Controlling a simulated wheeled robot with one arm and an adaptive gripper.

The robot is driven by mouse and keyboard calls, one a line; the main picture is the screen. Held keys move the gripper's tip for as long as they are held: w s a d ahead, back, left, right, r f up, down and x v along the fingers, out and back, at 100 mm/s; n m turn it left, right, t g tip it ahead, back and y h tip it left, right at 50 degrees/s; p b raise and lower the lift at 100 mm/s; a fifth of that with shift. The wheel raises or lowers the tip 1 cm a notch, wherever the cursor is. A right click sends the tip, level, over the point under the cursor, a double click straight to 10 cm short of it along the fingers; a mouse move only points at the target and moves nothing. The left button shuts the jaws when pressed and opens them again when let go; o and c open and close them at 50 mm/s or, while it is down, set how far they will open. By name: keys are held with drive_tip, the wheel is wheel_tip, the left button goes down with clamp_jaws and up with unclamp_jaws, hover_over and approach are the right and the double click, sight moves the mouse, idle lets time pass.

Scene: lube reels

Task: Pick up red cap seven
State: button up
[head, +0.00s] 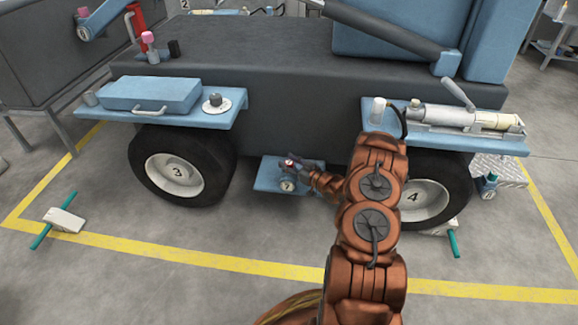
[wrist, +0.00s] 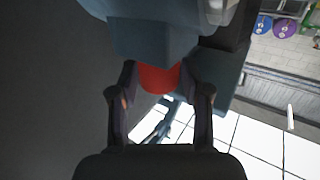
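A small blue fitting (head: 287,186) with a round numbered dial, which looks like a 7, sits on a low blue shelf between the two wheels. A red cap (head: 289,163) shows at its top, partly hidden by my gripper (head: 305,166), which reaches it from the right. In the wrist view the red cap (wrist: 157,78) lies between the two fingertips of my gripper (wrist: 157,70), against a blue body (wrist: 150,35). The fingers stand apart on either side of the cap. I cannot tell whether they touch it.
The low blue shelf (head: 262,175) sticks out from the dark machine body (head: 290,90). Wheel 3 (head: 175,172) is to its left and wheel 4 (head: 425,200) to its right. Blue side shelves (head: 225,110) overhang above.

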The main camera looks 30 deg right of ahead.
drive_tip(key=c, duration=0.5)
